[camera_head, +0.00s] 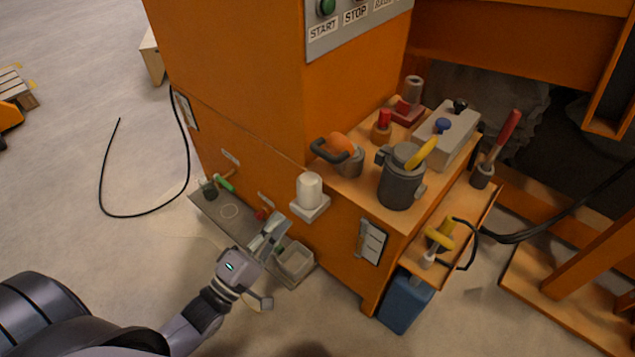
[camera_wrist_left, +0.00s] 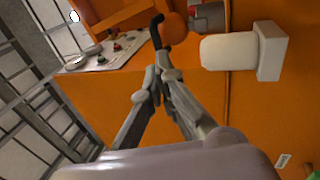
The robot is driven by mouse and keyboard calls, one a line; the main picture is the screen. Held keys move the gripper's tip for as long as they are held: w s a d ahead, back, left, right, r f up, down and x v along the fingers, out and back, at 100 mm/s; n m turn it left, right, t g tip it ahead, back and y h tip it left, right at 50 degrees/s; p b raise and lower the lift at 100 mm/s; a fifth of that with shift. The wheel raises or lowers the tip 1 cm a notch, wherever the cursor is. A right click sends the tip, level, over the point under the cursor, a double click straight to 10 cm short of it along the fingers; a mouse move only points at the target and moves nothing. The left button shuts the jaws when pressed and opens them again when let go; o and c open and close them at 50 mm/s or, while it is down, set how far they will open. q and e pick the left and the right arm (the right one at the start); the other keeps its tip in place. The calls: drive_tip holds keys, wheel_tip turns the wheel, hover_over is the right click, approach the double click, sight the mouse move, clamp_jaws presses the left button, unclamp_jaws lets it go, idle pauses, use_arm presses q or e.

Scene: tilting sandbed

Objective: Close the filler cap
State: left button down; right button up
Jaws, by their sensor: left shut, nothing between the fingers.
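An orange round cap (camera_head: 341,145) with a dark curved handle sits by a short grey neck (camera_head: 352,164) on the orange machine's shelf; it looks like the filler cap. It looks tilted up from the neck, though the exact gap is hard to judge. In the left wrist view the orange cap (camera_wrist_left: 174,28) and its dark handle (camera_wrist_left: 157,32) show beyond my fingertips, next to the grey neck (camera_wrist_left: 208,17). My left gripper (camera_head: 274,230) is shut and empty, in front of the machine and below the cap. It also shows in the left wrist view (camera_wrist_left: 160,76). My right gripper is out of view.
A white cylinder on a bracket (camera_head: 309,193) juts out between my left gripper and the cap. A dark grey pot (camera_head: 401,187) with a yellow handle stands right of the cap. A low tray (camera_head: 213,207) runs along the machine's base. The floor at left is mostly clear.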

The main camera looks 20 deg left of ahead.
sight(332, 157)
use_arm(q)
drive_tip(key=x, duration=1.4)
drive_tip(key=shift+r, duration=0.3)
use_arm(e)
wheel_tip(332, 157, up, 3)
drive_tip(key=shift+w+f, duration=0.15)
